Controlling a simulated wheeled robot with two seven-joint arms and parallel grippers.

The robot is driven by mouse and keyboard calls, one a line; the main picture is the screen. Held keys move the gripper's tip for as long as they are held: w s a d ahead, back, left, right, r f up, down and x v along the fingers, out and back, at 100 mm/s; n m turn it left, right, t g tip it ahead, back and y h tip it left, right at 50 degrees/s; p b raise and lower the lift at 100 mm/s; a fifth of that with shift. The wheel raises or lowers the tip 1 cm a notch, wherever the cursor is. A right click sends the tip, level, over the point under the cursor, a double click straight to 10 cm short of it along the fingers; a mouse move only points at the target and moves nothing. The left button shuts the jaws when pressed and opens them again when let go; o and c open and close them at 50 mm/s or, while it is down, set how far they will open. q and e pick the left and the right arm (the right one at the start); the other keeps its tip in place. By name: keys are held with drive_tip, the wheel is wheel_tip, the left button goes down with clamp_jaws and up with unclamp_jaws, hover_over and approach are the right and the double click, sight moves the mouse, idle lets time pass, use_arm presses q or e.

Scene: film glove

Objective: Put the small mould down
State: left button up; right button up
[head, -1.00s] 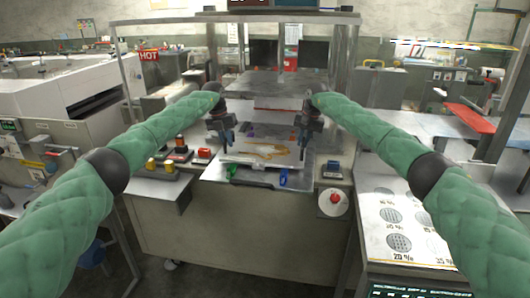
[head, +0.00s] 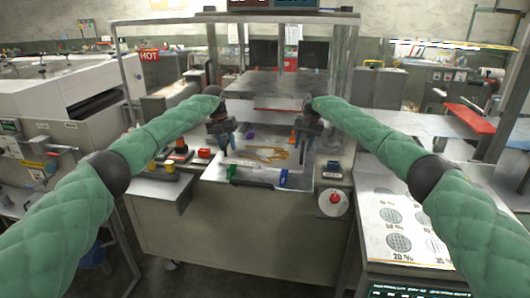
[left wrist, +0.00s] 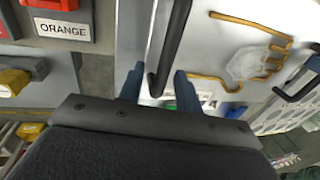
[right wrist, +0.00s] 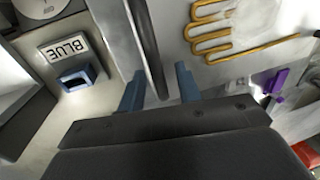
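The small mould, a gold hand-shaped outline (head: 262,154) on a pale plate, lies flat on the worktop, with its gold fingers also in the left wrist view (left wrist: 240,78) and right wrist view (right wrist: 215,30). My left gripper (head: 228,147) is over its left side, fingers spread, with a dark handle bar (left wrist: 172,40) between them and a gap visible. My right gripper (head: 298,148) is over its right side, fingers spread around a grey bar (right wrist: 146,45). Whether the fingers still touch the bars is hard to tell.
A green piece (head: 231,171) and a blue piece (head: 283,178) sit at the worktop's front edge. A purple piece (right wrist: 276,82) is beside the mould. A red button (head: 335,198) is on the front right. Colour-labelled blocks stand at the left.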

use_arm(q)
wheel_tip(320, 180, up, 12)
drive_tip(key=a, duration=0.2)
drive_tip(key=shift+w+a+f, duration=0.15)
drive_tip(key=shift+w+f, duration=0.05)
drive_tip(key=shift+w, duration=0.1)
use_arm(e)
wheel_tip(320, 180, up, 10)
drive_tip(key=shift+f, duration=0.1)
idle(0.3)
